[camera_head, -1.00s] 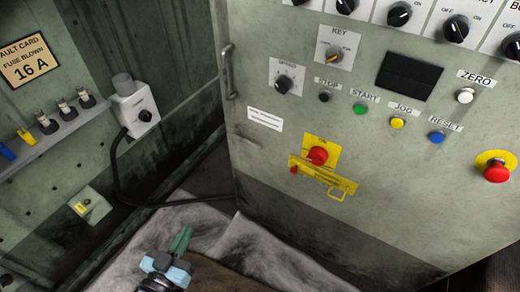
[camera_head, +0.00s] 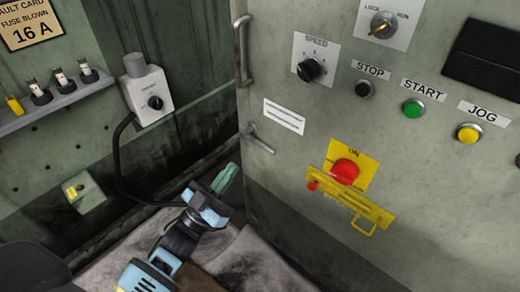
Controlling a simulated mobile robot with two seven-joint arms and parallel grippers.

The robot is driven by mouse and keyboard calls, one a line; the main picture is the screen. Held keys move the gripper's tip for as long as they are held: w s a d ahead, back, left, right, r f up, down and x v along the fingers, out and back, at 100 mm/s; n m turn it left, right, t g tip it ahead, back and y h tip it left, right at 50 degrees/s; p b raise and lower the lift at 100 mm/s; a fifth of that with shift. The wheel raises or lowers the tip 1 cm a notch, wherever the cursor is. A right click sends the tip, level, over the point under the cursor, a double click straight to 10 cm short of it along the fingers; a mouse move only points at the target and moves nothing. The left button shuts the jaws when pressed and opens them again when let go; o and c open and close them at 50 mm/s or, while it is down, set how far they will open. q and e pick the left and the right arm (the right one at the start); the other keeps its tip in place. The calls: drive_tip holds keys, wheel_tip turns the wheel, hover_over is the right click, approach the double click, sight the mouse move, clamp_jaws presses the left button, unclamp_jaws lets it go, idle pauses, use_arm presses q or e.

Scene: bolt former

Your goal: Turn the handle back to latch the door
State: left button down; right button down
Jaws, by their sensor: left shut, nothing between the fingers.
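The door (camera_head: 300,215) is a grey-green panel that carries the controls, standing at an angle to the cabinet wall on the left. A small metal lever handle (camera_head: 260,140) sits near its left edge, slanting down to the right. A taller fixed pull bar (camera_head: 241,50) is above it on the same edge. My left gripper (camera_head: 226,178), with green fingers and a blue body, is shut and empty. It shows below and left of the lever handle, apart from it in the picture. My right gripper is not in view.
A red stop button (camera_head: 345,171) on a yellow plate, with a yellow hasp (camera_head: 360,203), is right of the lever. A grey switch box (camera_head: 147,97) with a black cable and a fuse shelf (camera_head: 50,103) are on the left wall. Crumpled grey cloth (camera_head: 255,262) lies below.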

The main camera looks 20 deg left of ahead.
sight(253, 140)
use_arm(q)
drive_tip(key=x, duration=0.9)
drive_tip(key=shift+w+d+r+b, duration=0.15)
drive_tip(key=shift+w+r+b, duration=0.05)
drive_tip(key=shift+w+b, duration=0.2)
drive_tip(key=shift+w+d+f+b, duration=0.1)
drive_tip(key=shift+w+f+b, duration=0.1)
drive_tip(key=shift+f+b, duration=0.55)
drive_tip(key=shift+w+d+f+b, duration=0.1)
drive_tip(key=shift+w+f+b, duration=0.15)
drive_tip(key=shift+f, duration=0.9)
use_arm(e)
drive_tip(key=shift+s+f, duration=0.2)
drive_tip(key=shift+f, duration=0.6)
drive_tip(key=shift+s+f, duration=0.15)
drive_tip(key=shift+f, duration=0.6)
use_arm(q)
drive_tip(key=shift+a, duration=0.1)
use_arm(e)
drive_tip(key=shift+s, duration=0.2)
use_arm(q)
drive_tip(key=shift+f+m, duration=0.2)
drive_tip(key=shift+m, duration=0.3)
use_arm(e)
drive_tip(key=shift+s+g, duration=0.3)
use_arm(q)
drive_tip(key=shift+g+h, duration=0.3)
drive_tip(key=shift+h, duration=0.1)
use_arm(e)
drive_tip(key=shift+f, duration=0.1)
